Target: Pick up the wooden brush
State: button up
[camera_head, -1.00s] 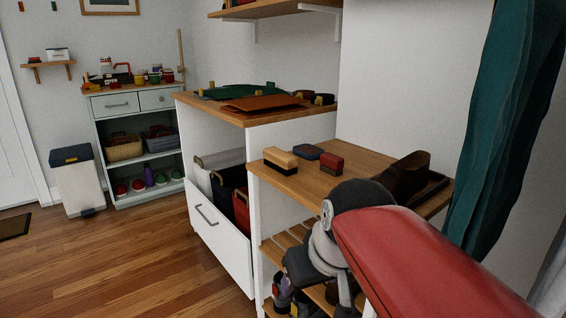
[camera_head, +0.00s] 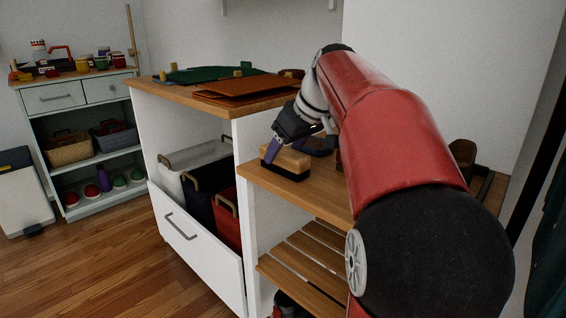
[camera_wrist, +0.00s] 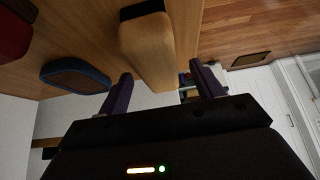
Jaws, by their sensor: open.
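The wooden brush (camera_head: 291,158), a pale wood block with dark bristles below, lies on the wooden top of the low shelf unit near its left edge. In the wrist view the brush (camera_wrist: 150,50) shows large, just beyond the fingertips and mostly between their lines. My gripper (camera_head: 296,149) is open at the brush, with one purple finger in front of its left part. In the wrist view my gripper (camera_wrist: 161,75) has both fingers apart with nothing between them. Whether a finger touches the brush, I cannot tell.
A blue-rimmed brush (camera_wrist: 75,77) and a dark red one (camera_wrist: 15,32) lie beside it. A taller cabinet (camera_head: 236,112) with folded cloths stands behind left, its bin drawer (camera_head: 195,240) tilted open. A slatted shelf (camera_head: 312,255) is below.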

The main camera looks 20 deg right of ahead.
aim_at(284, 150)
jog(key=x, duration=0.3)
jog(key=shift+f, duration=0.15)
jog(key=shift+c, duration=0.3)
jog(key=c, duration=1)
jog(key=shift+c, duration=0.2)
notch_tip(284, 150, up, 20)
jog(key=p, duration=0.7)
